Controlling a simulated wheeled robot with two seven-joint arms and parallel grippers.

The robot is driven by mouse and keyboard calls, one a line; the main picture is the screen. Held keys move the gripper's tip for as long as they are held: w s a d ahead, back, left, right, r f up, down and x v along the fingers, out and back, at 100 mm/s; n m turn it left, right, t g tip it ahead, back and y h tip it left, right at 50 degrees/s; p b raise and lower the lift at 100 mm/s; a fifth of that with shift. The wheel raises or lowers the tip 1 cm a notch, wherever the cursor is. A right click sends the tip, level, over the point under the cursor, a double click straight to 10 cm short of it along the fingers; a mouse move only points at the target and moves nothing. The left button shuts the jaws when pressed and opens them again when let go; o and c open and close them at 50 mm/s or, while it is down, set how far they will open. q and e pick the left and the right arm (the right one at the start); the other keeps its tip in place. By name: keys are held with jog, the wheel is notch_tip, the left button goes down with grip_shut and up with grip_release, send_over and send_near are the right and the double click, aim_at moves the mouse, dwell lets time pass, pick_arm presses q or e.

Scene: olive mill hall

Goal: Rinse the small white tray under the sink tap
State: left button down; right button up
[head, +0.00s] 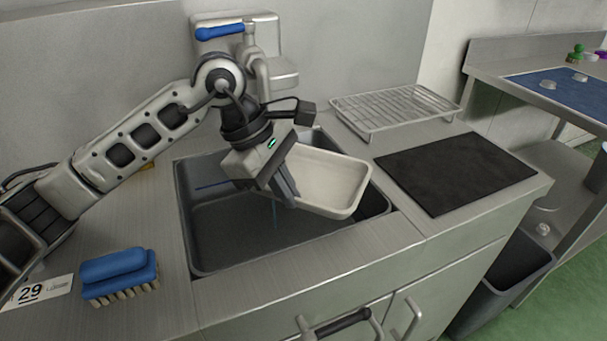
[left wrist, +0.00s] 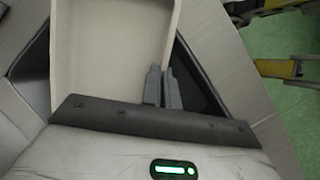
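The small white tray (head: 325,180) is held tilted over the sink basin (head: 225,225). My left gripper (head: 285,190) is shut on its near left edge. In the left wrist view the fingers (left wrist: 162,88) pinch the tray's side wall, and the tray (left wrist: 105,50) looks empty inside. The tap (head: 258,72) stands behind the sink, with a blue lever (head: 220,32) pointing left. My arm hides part of the spout. A faint bluish vertical line shows below the gripper; I cannot tell if it is water. My right gripper is not in view.
A blue brush (head: 118,275) lies on the counter left of the sink, beside a card marked 29 (head: 38,291). A wire rack (head: 395,108) and a black mat (head: 456,172) are on the right. A side table (head: 490,88) stands beyond.

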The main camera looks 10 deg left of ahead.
pick_arm(q)
jog(key=shift+s+a+b, duration=0.1)
jog(key=shift+s+b, duration=0.55)
jog(key=shift+s, duration=2.65)
jog(key=shift+r, duration=0.1)
jog(key=shift+s+r, duration=0.25)
jog(key=shift+s+r+p, duration=0.4)
jog(key=shift+s+r, duration=0.45)
jog(key=shift+s, duration=0.3)
jog(key=shift+s+r+p, duration=0.35)
jog(key=shift+s+r, duration=0.5)
jog(key=shift+s, duration=0.25)
